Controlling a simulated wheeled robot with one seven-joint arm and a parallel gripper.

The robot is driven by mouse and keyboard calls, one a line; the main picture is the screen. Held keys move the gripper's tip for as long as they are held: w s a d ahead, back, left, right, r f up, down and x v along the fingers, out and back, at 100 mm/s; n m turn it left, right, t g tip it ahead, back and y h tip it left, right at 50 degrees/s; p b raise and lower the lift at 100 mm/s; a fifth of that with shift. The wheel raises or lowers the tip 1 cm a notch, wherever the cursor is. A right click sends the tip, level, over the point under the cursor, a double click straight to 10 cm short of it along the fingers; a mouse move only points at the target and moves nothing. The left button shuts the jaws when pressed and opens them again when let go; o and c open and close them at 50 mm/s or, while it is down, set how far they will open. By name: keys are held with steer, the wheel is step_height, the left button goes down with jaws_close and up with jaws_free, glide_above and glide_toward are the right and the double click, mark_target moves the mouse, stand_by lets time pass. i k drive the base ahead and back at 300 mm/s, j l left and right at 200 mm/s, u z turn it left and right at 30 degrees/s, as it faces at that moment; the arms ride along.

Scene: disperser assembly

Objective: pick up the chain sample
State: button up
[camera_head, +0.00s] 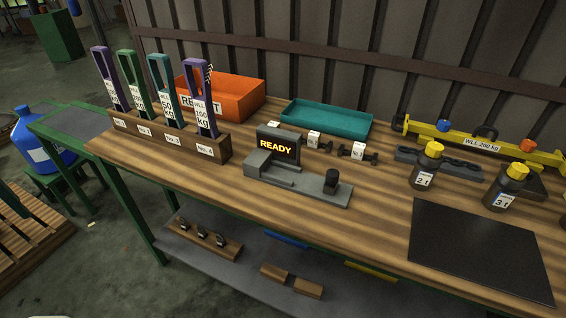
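No item shows clearly as a chain sample. Several small dark metal pieces with white tags lie on the wooden bench (385,222) behind the tester; one tagged piece (358,151) is at the right of this group and another tagged piece (314,139) is left of it. They are too small to tell whether they are chain. A grey tester (322,184) with a display (279,145) reading "READY" stands in front of them. My gripper is not in view.
A wooden rack (165,137) holds several coloured labelled slings at left. An orange bin (236,97) and teal tray (327,119) stand at the back. A yellow beam (480,144), two yellow-capped bottles (424,170) and a black mat (478,248) are at right. The front middle is clear.

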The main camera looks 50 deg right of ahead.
mark_target(313, 140)
steer(key=k+l+z, duration=0.15)
steer(key=l, duration=0.2)
steer(key=k+l+z, duration=0.15)
steer(key=l, duration=0.25)
steer(key=k+l+z, duration=0.15)
steer(key=l, duration=0.25)
steer(key=k, duration=0.05)
